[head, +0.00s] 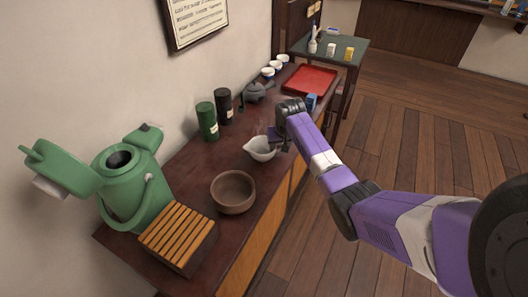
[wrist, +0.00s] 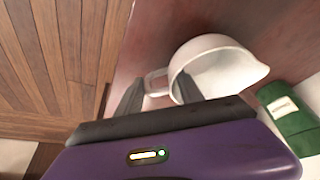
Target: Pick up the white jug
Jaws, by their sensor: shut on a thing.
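The white jug (head: 260,149) is a small open vessel with a pouring lip, on the dark wooden counter in the middle of the head view. In the wrist view the jug (wrist: 215,62) shows its open mouth, its spout to the right and a loop handle to the left. My gripper (head: 283,140) is at the jug's right side in the head view. In the wrist view my gripper (wrist: 158,92) has its two dark fingers on either side of the handle, shut on it. I cannot tell whether the jug's base touches the counter.
A brown bowl (head: 233,191) and a slatted wooden box (head: 178,240) stand nearer on the counter, beside a green hot-water pot (head: 137,180). Green (head: 207,120) and black (head: 223,106) canisters stand behind the jug. A grey teapot (head: 255,92) and red tray (head: 310,79) are farther back.

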